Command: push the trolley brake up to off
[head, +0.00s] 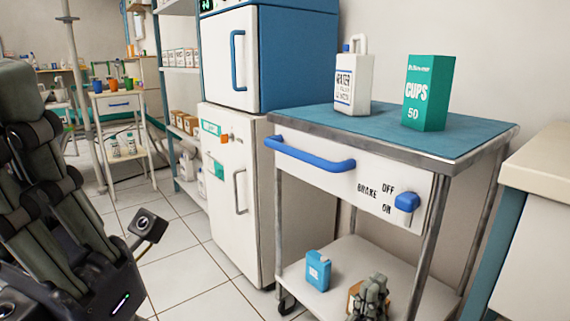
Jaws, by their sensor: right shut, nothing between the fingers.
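The trolley (330,180) is a white and grey metal cart with a blue top mat. Its brake is a blue knob (407,202) at the right end of the front panel, beside the printed words BRAKE, OFF and ON. OFF is printed above ON; I cannot tell surely which word the knob lines up with. My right gripper (371,292) is shut and empty at the bottom of the picture, below the knob and apart from it, in front of the lower shelf. My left gripper (35,120) is large and cut off at the left edge, far from the trolley.
A blue handle (310,154) crosses the panel left of the brake. A water jug (353,80) and a green cups box (428,95) stand on top. A blue bottle (318,270) stands on the lower shelf. A counter (540,165) is close on the right.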

